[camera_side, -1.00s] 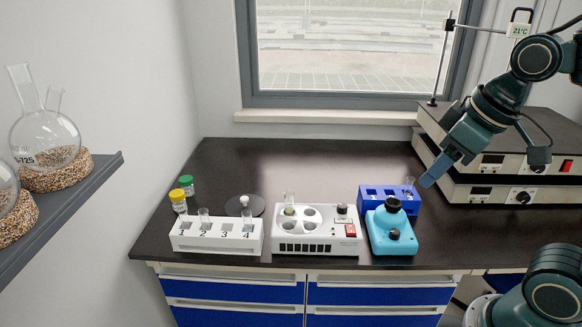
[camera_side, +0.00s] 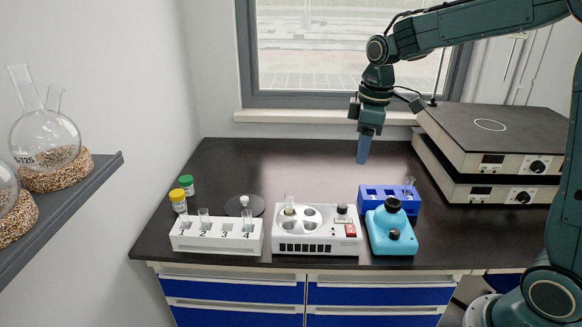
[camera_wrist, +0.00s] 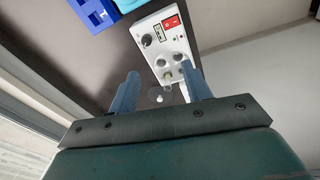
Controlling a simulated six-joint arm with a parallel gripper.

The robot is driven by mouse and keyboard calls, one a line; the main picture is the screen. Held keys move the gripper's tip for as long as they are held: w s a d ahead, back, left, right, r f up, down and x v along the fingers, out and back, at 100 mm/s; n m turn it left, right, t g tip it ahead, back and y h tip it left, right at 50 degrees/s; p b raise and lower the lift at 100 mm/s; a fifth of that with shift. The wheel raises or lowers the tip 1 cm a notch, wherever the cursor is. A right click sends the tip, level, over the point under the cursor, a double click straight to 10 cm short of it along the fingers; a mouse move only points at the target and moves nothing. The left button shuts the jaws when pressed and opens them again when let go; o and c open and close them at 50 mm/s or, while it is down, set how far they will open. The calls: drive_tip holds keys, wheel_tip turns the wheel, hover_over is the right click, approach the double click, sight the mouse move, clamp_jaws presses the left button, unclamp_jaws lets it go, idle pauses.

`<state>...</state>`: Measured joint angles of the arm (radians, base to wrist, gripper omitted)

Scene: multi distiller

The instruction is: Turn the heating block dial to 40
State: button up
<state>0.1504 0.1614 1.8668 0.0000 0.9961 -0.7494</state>
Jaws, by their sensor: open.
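The heating block (camera_side: 318,242) is a white box on the dark bench, with several round wells and a test tube (camera_side: 289,201) in one of them. Its dark dial (camera_side: 342,209) is on top at the right, above a red switch (camera_side: 350,230). My gripper (camera_side: 363,160) points down, up and behind the block, apart from the dial. In the wrist view, my gripper (camera_wrist: 160,84) is open with nothing held. The dial (camera_wrist: 147,40) and the red switch (camera_wrist: 172,22) appear beyond the fingers. The dial's setting is too small to read.
A turquoise device (camera_side: 400,245) stands right of the block, before a blue rack (camera_side: 372,190). A white numbered tube rack (camera_side: 215,242) and two capped bottles (camera_side: 178,200) are left. Two stacked hotplates (camera_side: 490,165) stand at the right. The bench's back middle is clear.

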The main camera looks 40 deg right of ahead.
drive_tip(key=n+g, duration=0.1)
drive_tip(key=n, duration=0.1)
hover_over(343, 206)
wheel_tip(343, 206, down, 7)
drive_tip(key=shift+w+r, duration=0.15)
drive_tip(key=shift+r, duration=0.05)
wheel_tip(343, 206, down, 14)
drive_tip(key=shift+r, duration=0.1)
idle(0.4)
drive_tip(key=c, duration=1)
